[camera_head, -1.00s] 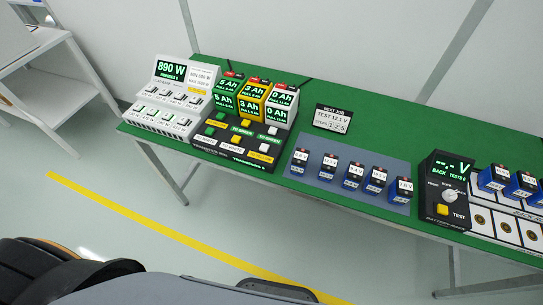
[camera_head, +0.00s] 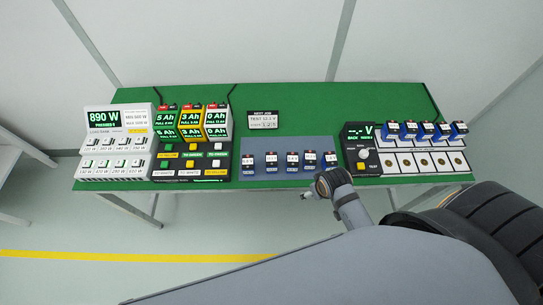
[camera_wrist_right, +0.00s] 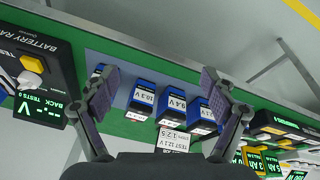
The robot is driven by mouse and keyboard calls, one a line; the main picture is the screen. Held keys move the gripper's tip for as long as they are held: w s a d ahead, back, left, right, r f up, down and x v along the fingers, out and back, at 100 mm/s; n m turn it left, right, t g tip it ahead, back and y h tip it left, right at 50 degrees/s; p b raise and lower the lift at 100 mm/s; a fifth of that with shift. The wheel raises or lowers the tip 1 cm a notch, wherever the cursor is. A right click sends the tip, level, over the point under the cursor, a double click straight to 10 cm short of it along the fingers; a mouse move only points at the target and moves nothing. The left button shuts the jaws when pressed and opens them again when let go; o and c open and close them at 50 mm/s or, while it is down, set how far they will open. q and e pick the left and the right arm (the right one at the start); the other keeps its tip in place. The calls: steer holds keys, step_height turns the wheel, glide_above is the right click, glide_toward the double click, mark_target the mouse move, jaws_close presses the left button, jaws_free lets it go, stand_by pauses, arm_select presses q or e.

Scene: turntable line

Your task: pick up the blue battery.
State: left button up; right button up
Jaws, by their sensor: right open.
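Several blue batteries with black tops and white labels stand in a row on a grey-blue mat (camera_head: 258,148), one of them a blue battery (camera_head: 292,163) in the middle. In the right wrist view, one blue battery (camera_wrist_right: 141,100) reads about 10.3 V and the neighbouring blue battery (camera_wrist_right: 173,106) about 9.4 V. My right gripper (camera_wrist_right: 160,80) is open and empty, its fingers spread in front of the row. The left finger partly hides an end battery; the right finger overlaps another. In the head view my right arm reaches the mat's front right edge. My left gripper is out of view.
A black tester (camera_head: 361,138) with a rack of more blue batteries (camera_head: 425,132) stands right of the mat. Charger blocks (camera_head: 191,150) and a white load bank (camera_head: 117,120) stand left. A sign (camera_head: 262,120) stands behind the mat. The green table (camera_head: 290,97) is clear at the back.

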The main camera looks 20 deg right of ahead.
step_height(320, 180, up, 10)
steer(key=w+p, duration=0.1)
steer(key=p, duration=0.2)
steer(key=n+g, duration=0.3)
steer(key=n, duration=1.1)
glide_toward(272, 159)
steer(key=shift+w+d+y+p, duration=0.1)
steer(key=shift+w+y+p, duration=0.3)
steer(key=shift+w, duration=0.05)
steer(key=shift+s+d+f, duration=0.1)
steer(key=shift+s+f, duration=0.05)
steer(key=shift+f, duration=2.85)
steer(key=f+b, duration=0.2)
steer(key=f, duration=0.1)
steer(key=f+b, duration=0.2)
steer(key=shift+s+d, duration=0.1)
steer(key=shift+s, duration=0.15)
steer(key=shift+w+r, duration=0.1)
steer(key=shift+r, duration=0.15)
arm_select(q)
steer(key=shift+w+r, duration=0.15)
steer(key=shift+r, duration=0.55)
arm_select(e)
steer(key=c, duration=1.5)
arm_select(q)
steer(key=shift+p, duration=0.3)
arm_select(e)
steer(key=shift+r, duration=0.1)
steer(key=shift+c, duration=0.2)
